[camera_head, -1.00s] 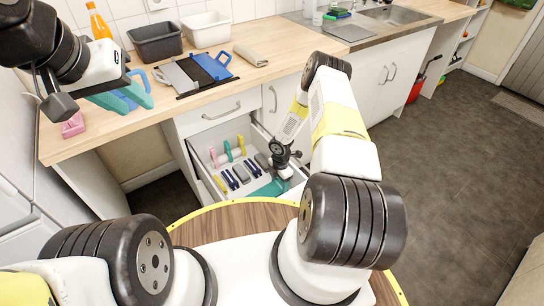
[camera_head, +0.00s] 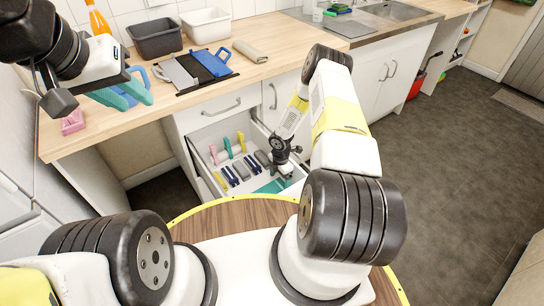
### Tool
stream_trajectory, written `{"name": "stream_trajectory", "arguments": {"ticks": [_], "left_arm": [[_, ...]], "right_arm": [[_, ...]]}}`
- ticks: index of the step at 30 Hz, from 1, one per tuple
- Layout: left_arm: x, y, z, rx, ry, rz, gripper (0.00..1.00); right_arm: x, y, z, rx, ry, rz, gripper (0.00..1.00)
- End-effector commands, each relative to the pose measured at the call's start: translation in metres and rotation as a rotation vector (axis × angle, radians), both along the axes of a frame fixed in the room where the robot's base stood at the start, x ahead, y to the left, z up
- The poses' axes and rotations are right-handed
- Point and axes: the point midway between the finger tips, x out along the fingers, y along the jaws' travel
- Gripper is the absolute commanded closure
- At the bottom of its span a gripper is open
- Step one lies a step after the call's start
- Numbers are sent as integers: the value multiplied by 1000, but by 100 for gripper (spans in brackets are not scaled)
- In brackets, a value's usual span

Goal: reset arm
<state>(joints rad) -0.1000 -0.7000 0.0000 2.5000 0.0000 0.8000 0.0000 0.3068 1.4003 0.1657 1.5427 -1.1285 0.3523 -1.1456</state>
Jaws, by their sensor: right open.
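My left gripper (camera_head: 122,95), with teal fingers, hangs over the left end of the wooden counter. Its fingers overlap in this view, so its opening is unclear, and I see no object held. My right arm reaches down into the open white drawer (camera_head: 205,177) below the counter. My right gripper (camera_head: 277,180) is open, low over the drawer's right part, with its fingertips partly hidden by the wrist. A teal patch there may be its fingers or a drawer item.
The drawer holds pink and teal handled tools (camera_head: 228,147), blue tools (camera_head: 229,175) and grey blocks. On the counter (camera_head: 290,50) are a black bin (camera_head: 157,40), a white bin (camera_head: 206,28), a blue dustpan (camera_head: 210,62), a folded cloth (camera_head: 250,52), an orange bottle (camera_head: 98,21) and a pink block (camera_head: 73,122).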

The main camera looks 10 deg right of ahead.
Motion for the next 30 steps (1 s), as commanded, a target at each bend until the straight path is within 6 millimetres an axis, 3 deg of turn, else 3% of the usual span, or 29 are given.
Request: {"name": "stream_trajectory", "arguments": {"ticks": [9,17,20,23,30], "left_arm": [[0,0,0,0,0,0,66],[0,0,0,0,0,0,66],[0,0,0,0,0,0,66],[0,0,0,0,0,0,66],[0,0,0,0,0,0,66]], "right_arm": [[2,0,54,0,-3,-1,12],[2,0,68,-2,-4,-3,12],[8,-4,85,-12,-15,-35,12],[20,-12,124,-32,-42,-112,12],[35,-26,258,-71,-136,-410,12]]}}
